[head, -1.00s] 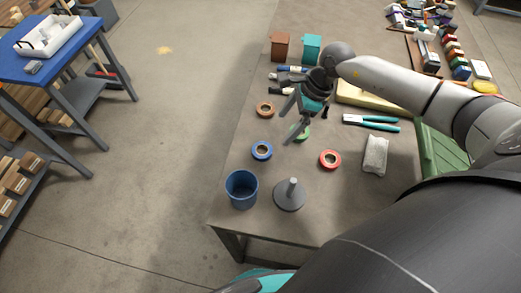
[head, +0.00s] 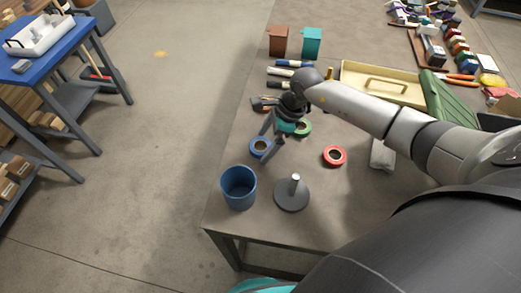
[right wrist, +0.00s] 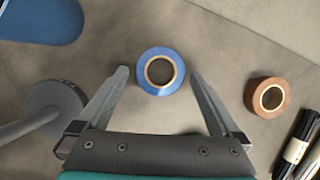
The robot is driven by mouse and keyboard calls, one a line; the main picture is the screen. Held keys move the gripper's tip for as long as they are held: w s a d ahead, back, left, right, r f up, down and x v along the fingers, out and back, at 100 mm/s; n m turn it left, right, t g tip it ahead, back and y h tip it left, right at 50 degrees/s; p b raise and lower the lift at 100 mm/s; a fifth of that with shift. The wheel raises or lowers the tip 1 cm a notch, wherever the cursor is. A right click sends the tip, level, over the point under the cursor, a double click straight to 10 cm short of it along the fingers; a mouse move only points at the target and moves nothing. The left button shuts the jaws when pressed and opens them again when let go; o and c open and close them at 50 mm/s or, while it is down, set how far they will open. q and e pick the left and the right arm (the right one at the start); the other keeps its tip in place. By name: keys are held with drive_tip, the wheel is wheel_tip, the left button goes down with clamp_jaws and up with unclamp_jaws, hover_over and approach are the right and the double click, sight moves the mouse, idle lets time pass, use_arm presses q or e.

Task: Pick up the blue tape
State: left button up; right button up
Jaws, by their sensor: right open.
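The blue tape (head: 260,147) is a roll lying flat on the table, left of my right gripper in the head view. In the right wrist view the blue tape (right wrist: 160,71) shows between and just beyond the fingertips. My right gripper (head: 268,145) is open and empty, above the table with its fingers pointing down toward the roll. Its two fingers also show in the right wrist view (right wrist: 158,75). In the head view a finger overlaps part of the roll, and I cannot tell the height left between them. My left gripper is not in view.
A blue cup (head: 239,188) and a grey stand with a post (head: 292,195) are at the table's near edge. Green tape (head: 303,128) and red tape (head: 334,156) lie to the right. Brown tape (right wrist: 267,97) lies beside the blue roll.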

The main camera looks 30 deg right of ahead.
drive_tip(key=shift+f, duration=0.15)
drive_tip(key=shift+c, duration=0.4)
drive_tip(key=c, duration=1)
